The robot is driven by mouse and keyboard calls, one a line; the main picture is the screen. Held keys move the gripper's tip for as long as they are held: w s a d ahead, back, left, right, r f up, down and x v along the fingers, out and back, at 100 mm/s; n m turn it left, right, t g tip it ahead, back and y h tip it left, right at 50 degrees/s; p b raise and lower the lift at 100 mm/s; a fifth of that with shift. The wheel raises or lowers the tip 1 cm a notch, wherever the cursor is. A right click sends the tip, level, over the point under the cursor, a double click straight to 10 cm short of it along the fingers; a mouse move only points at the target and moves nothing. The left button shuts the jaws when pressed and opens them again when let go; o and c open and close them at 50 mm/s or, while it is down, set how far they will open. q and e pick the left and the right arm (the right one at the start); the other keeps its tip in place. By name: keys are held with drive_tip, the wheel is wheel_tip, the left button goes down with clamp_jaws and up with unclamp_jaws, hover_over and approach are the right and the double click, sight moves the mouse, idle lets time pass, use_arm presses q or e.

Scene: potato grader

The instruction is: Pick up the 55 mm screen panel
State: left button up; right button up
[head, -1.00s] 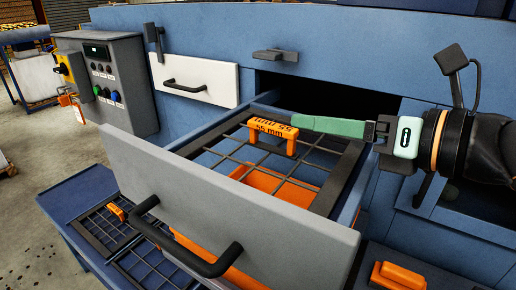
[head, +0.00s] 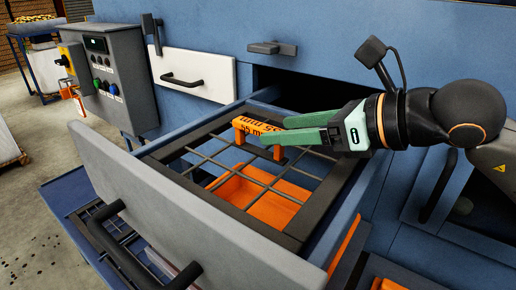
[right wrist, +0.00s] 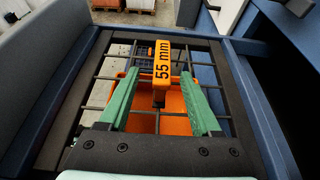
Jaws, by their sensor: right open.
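The 55 mm screen panel (head: 213,184) is a dark grid frame lying in the open drawer in the head view. Its orange handle, marked "55 mm" (head: 258,130), stands up at the far side. In the right wrist view the handle (right wrist: 161,72) lies ahead, between the two green fingers. My right gripper (head: 275,132) is open, its fingertips at the handle; it also shows in the right wrist view (right wrist: 163,100). I cannot tell whether the fingers touch the handle. My left gripper is not in view.
The pulled-out drawer has a grey front (head: 200,215) with a black handle (head: 140,255). An orange bin (head: 255,195) lies under the grid. A control box (head: 112,75) and a shut white drawer (head: 193,72) are on the blue machine at the left.

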sight(263, 126)
drive_tip(key=x, duration=0.2)
drive_tip(key=p+x, duration=0.2)
drive_tip(key=x, duration=0.1)
drive_tip(key=shift+w+a+r, duration=0.15)
drive_tip(key=shift+w+a, duration=0.1)
drive_tip(key=shift+w, duration=0.15)
drive_tip(key=shift+w+a+f, duration=0.1)
drive_tip(key=shift+a+f, duration=0.05)
drive_tip(key=shift+f, duration=0.05)
drive_tip(key=shift+c, duration=0.3)
clamp_jaws()
idle(0.5)
drive_tip(key=shift+r, duration=0.3)
